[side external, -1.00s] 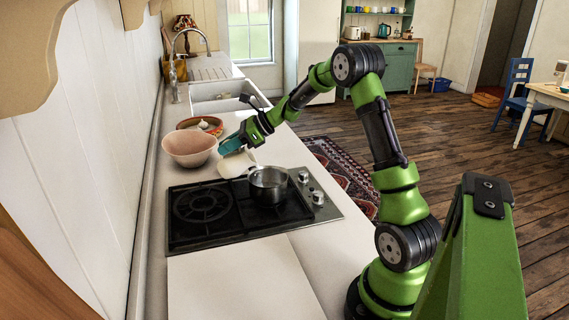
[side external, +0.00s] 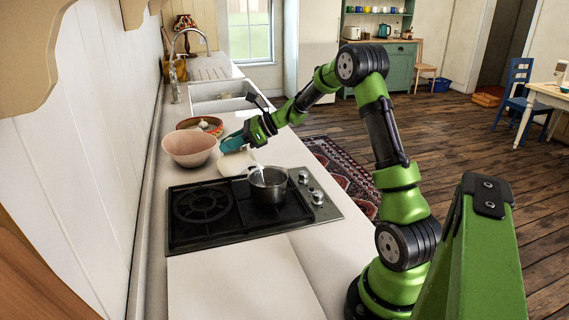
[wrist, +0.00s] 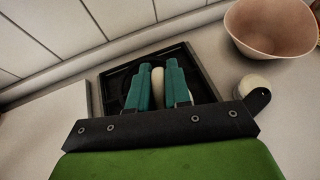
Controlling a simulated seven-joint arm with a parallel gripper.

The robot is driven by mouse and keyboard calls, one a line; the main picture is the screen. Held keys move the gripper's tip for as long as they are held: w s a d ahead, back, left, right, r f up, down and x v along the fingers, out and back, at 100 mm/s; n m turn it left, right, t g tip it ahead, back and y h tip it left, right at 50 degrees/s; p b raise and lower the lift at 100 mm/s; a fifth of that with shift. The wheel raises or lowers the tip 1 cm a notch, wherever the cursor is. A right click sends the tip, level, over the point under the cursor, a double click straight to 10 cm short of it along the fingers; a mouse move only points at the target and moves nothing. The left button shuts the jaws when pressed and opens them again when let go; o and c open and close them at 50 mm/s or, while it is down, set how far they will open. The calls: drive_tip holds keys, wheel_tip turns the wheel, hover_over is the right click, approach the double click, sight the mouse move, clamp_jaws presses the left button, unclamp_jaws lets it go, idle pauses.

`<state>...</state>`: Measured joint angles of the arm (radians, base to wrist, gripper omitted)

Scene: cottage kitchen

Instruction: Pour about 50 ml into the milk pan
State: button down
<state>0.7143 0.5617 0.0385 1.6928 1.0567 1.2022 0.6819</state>
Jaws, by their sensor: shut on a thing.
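The milk pan (side external: 270,190) is a small metal pan on the right part of the hob in the side view. A cream jug (side external: 233,164) is tilted towards it, its lip above the pan's rim. A thin white stream runs from the jug down into the pan. My gripper (side external: 233,144) has teal fingers and is shut on the jug's handle. In the wrist view my gripper (wrist: 157,78) shows a cream strip, the jug's handle (wrist: 158,85), between the fingers. The liquid levels in the jug and the pan cannot be made out.
The black gas hob (side external: 205,210) lies around the pan, its left burner empty. A pink bowl (side external: 189,148) stands behind it, with a terracotta dish (side external: 201,124) farther back. A sink (side external: 222,97) lies beyond. The near worktop (side external: 240,275) is clear.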

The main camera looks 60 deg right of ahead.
drive_tip(key=shift+s+d+r+t+y, duration=0.25)
drive_tip(key=shift+s+r+t+y, duration=0.15)
drive_tip(key=shift+t, duration=0.2)
idle(1.2)
drive_tip(key=w+f+g+h, duration=0.1)
drive_tip(key=w+a+g, duration=0.1)
drive_tip(key=shift+a+f+g+h, duration=0.2)
drive_tip(key=shift+f+g+h, duration=0.2)
drive_tip(key=shift+w+d+g, duration=0.1)
drive_tip(key=shift+g, duration=0.3)
drive_tip(key=shift+w+a+g+h, duration=0.4)
drive_tip(key=shift+w+g+h, duration=0.2)
drive_tip(key=shift+g+h, duration=0.4)
drive_tip(key=w+a+f+g+h, duration=0.3)
drive_tip(key=w+f+g, duration=0.2)
drive_tip(key=f+g, duration=0.1)
drive_tip(key=shift+w+f+g+h, duration=0.15)
drive_tip(key=shift+f+g+h, duration=0.15)
drive_tip(key=shift+f, duration=0.25)
idle(0.5)
drive_tip(key=shift+a, duration=0.15)
idle(0.6)
